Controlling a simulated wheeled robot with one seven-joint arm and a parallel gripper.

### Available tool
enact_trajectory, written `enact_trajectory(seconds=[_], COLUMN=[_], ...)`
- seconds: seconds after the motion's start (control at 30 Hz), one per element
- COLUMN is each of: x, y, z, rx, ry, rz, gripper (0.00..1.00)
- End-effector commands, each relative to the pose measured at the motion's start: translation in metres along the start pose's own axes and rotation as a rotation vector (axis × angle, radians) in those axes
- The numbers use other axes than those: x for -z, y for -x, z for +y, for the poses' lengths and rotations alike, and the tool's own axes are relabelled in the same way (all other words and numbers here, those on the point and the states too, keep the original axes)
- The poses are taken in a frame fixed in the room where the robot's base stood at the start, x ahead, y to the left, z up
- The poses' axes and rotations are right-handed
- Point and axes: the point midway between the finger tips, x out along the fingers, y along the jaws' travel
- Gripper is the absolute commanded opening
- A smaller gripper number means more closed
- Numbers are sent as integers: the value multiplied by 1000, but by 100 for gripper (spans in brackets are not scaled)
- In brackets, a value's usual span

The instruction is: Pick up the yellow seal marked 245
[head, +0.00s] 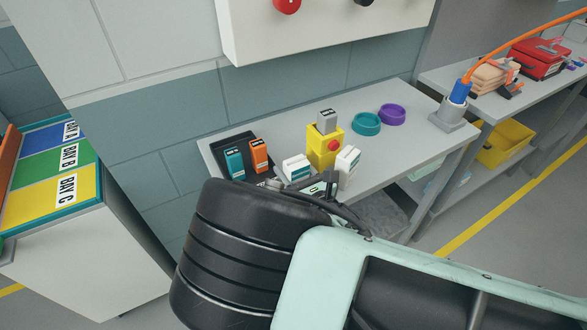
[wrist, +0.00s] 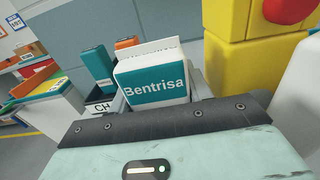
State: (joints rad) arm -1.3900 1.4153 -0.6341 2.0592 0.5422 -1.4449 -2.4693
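I cannot make out a yellow seal marked 245 in either view. My gripper (head: 308,184) is low over the near edge of the grey table (head: 415,121), mostly hidden behind my dark wrist.
A yellow block (head: 320,147) with a red button carries a grey box (head: 326,120). White boxes (head: 348,160) stand close by. A black tray (head: 232,142) holds teal (head: 233,163) and orange boxes (head: 259,155). Teal (head: 366,123) and purple rings (head: 392,114) lie to the right.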

Motion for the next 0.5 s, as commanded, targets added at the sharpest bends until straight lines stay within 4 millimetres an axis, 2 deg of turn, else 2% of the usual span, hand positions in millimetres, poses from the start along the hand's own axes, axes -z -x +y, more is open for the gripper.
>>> enact_trajectory(seconds=[0.03,0.07,0.43,0.5], x=[0,0,-5,-1], y=[0,0,0,8], z=[0,0,0,0], rx=[0,0,0,0], ry=[0,0,0,1], rz=[1,1,1,3], gripper=[63,70,70,70])
